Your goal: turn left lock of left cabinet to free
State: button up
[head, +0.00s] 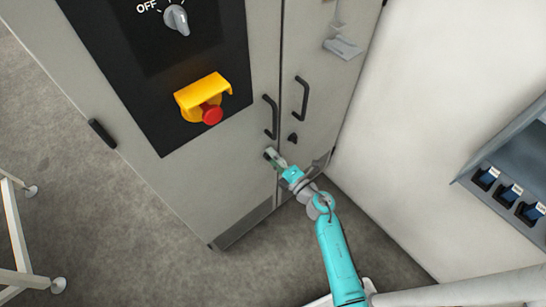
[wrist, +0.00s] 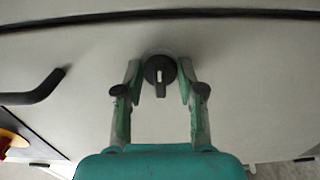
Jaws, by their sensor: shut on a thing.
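The left lock (wrist: 160,72) is a round black knob with a short tab, on the left door (head: 235,150) of the grey cabinet. In the wrist view its tab points down in the picture. My gripper (wrist: 159,80) has one fingertip on each side of the knob and is shut on it. In the head view my gripper (head: 274,158) is at the left door below its handle, and it mostly hides the lock. A second black lock (head: 293,138) sits on the right door and is clear of my gripper.
Black bar handles (head: 270,117) (head: 301,99) stand out from both doors above the locks. A yellow-shrouded red button (head: 212,115) and an OFF rotary switch (head: 177,19) are on the left. A white wall (head: 420,120) stands close on the right. Floor at left is mostly clear.

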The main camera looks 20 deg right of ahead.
jog(key=o, duration=1.1)
jog(key=shift+w, duration=0.1)
jog(key=v, duration=1.2)
jog(key=s+a+r+m+h, duration=0.1)
jog(key=s+r+m, duration=0.4)
jog(key=s, duration=0.5)
jog(key=s+a+r+m+g+h, duration=0.1)
jog(key=s+r+m, duration=0.3)
jog(key=s+m, duration=0.5)
jog(key=s+a+r+m+g+h, duration=0.1)
jog(key=s+r+m, duration=0.4)
jog(key=s, duration=0.8)
jog(key=shift+s+a+r+m+h, duration=0.15)
jog(key=shift+a+m+h, duration=0.1)
jog(key=shift+m+h, duration=0.4)
jog(key=shift+a+r+m+h, duration=0.2)
jog(key=shift+a+m+h, duration=0.05)
jog(key=shift+m+h, duration=0.4)
